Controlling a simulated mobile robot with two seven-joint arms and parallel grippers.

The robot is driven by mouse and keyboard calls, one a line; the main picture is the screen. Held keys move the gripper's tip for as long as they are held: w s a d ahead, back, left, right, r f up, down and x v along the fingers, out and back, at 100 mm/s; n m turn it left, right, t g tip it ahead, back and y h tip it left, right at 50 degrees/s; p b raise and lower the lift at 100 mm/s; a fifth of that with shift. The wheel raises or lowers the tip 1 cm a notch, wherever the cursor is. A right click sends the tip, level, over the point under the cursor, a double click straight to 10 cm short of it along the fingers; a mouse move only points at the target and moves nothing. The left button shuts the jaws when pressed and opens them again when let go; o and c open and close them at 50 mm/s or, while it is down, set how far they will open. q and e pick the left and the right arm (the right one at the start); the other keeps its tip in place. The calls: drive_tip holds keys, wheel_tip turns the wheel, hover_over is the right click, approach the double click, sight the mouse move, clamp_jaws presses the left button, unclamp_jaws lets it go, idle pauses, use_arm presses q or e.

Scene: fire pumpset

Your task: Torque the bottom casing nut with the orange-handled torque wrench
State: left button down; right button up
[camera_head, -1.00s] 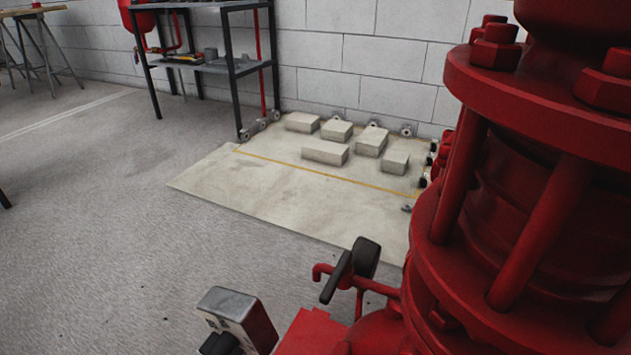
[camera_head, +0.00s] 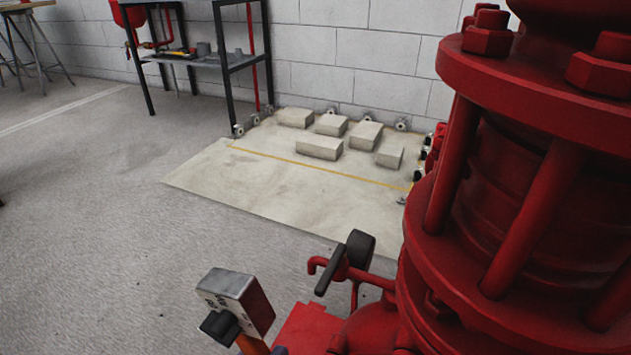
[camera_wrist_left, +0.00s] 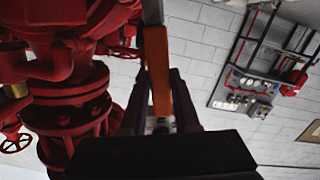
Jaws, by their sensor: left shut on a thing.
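The torque wrench's orange handle (camera_wrist_left: 159,75) stands upright in the left wrist view, with its grey shaft running off the top edge. My left gripper (camera_wrist_left: 160,92) is shut on this handle, its dark purple fingers on either side. In the head view only a short piece of the orange handle (camera_head: 252,345) shows at the bottom edge, with a sliver of my left gripper (camera_head: 279,350) beside it. The red pump casing (camera_head: 510,190) fills the right side, with large red nuts on its upper flange. I cannot make out the bottom casing nut. My right gripper is not in view.
A small metal box with a black knob (camera_head: 238,298) is just above the orange handle in the head view. A red lever with a black grip (camera_head: 345,268) juts left from the pump. Pale blocks lie on a floor slab (camera_head: 260,190) beyond. Open floor lies left.

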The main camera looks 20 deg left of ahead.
use_arm(q)
drive_tip(key=shift+w+r, duration=0.1)
drive_tip(key=shift+w, duration=1.05)
drive_tip(key=shift+a+f+n, duration=0.2)
drive_tip(key=shift+a+n, duration=0.1)
drive_tip(key=shift+a, duration=0.2)
idle(0.3)
drive_tip(key=shift+s+a, duration=0.1)
drive_tip(key=shift+s, duration=2.5)
